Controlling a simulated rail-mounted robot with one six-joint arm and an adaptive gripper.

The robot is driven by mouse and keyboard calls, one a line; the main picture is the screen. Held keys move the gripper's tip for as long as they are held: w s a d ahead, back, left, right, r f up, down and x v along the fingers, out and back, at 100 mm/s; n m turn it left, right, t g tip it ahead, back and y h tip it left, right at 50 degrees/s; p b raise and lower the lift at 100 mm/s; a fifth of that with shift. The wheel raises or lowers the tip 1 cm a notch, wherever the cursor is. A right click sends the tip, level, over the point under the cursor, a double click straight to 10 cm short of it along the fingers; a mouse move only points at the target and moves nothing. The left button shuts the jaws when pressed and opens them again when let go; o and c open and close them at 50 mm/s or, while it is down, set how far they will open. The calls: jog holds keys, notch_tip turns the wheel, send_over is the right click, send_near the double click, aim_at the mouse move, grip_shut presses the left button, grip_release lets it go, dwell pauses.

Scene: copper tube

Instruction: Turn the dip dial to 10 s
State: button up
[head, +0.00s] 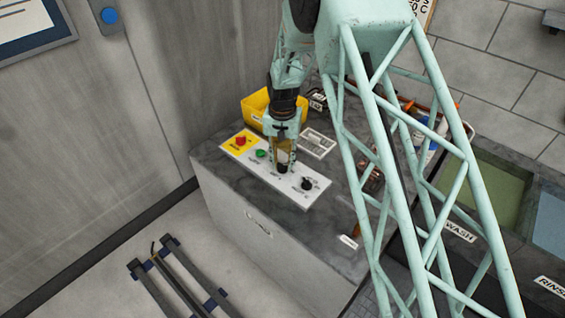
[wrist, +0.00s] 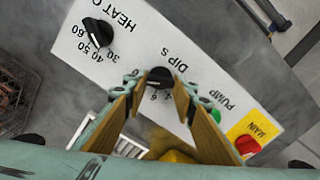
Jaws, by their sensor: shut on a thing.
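The dip dial (wrist: 159,76) is a black round knob on a white control panel, beside the label "DIP S". My gripper (wrist: 158,84) is shut on it, with one tan finger pad on each side. A "6" shows on the scale just below the knob; the fingers hide most of the other marks, and I cannot tell where the pointer stands. In the head view my gripper (head: 283,164) reaches down onto the panel (head: 318,191) from above and largely hides the dial.
A second black dial (wrist: 98,32), labelled HEAT with a scale, sits beside it. A green pump button (head: 261,153) and a red main button (head: 241,141) are on the other side. A yellow bin (head: 256,104) stands behind. Wash and rinse tanks (head: 487,186) lie at the right.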

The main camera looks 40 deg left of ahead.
aim_at(283, 164)
dwell(0.4)
jog(key=o, duration=0.9)
jog(key=shift+r, duration=0.1)
jog(key=shift+r, duration=5.9)
